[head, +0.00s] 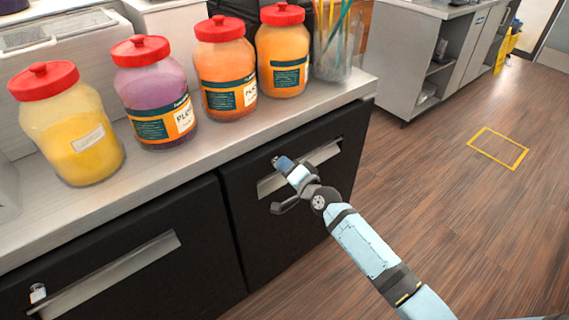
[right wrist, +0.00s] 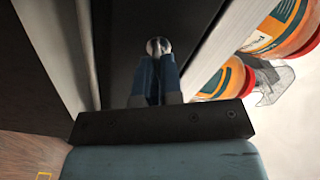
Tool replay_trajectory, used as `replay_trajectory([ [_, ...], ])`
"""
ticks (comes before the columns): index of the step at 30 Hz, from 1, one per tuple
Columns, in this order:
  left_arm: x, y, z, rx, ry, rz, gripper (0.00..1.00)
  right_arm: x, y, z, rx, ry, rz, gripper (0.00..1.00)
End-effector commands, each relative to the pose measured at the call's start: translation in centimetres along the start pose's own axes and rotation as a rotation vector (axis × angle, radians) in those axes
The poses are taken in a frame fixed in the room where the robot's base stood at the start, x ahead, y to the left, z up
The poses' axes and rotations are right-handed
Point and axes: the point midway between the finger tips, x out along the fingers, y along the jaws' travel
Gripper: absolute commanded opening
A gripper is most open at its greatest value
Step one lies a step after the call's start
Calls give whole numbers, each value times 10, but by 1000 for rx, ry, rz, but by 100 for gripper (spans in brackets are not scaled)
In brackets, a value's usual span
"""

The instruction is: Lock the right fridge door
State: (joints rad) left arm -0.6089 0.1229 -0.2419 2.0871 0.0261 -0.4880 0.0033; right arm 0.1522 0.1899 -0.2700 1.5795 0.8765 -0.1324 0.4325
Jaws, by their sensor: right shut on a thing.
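The right fridge door (head: 270,240) is a black panel under the counter, and it looks closed. It has a long recessed silver handle (head: 325,153). My right gripper (head: 281,162) is at the upper left part of this handle. In the right wrist view, the blue fingers (right wrist: 157,68) are shut together at a small round silver lock piece (right wrist: 158,46). The fingers cover most of it, so I cannot tell how it is turned. The left fridge door (head: 140,270) is also black and has a similar small silver lock (head: 38,293). My left gripper is not in view.
Several red-lidded jars, one of them yellow (head: 75,140), stand on the counter (head: 180,175) above the doors. A glass with straws (head: 335,45) stands at the counter's right end. The wooden floor (head: 440,200) at the right is clear.

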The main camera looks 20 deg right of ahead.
Motion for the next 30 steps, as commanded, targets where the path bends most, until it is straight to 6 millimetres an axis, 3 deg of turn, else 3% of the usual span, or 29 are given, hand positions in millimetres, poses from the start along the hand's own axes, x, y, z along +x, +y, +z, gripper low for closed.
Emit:
replay_trajectory([
  [15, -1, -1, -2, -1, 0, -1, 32, 0, 3, 0, 396, 2, -1, 0],
  [30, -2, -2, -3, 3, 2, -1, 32, 0, 3, 0, 505, 1, -1, 0],
])
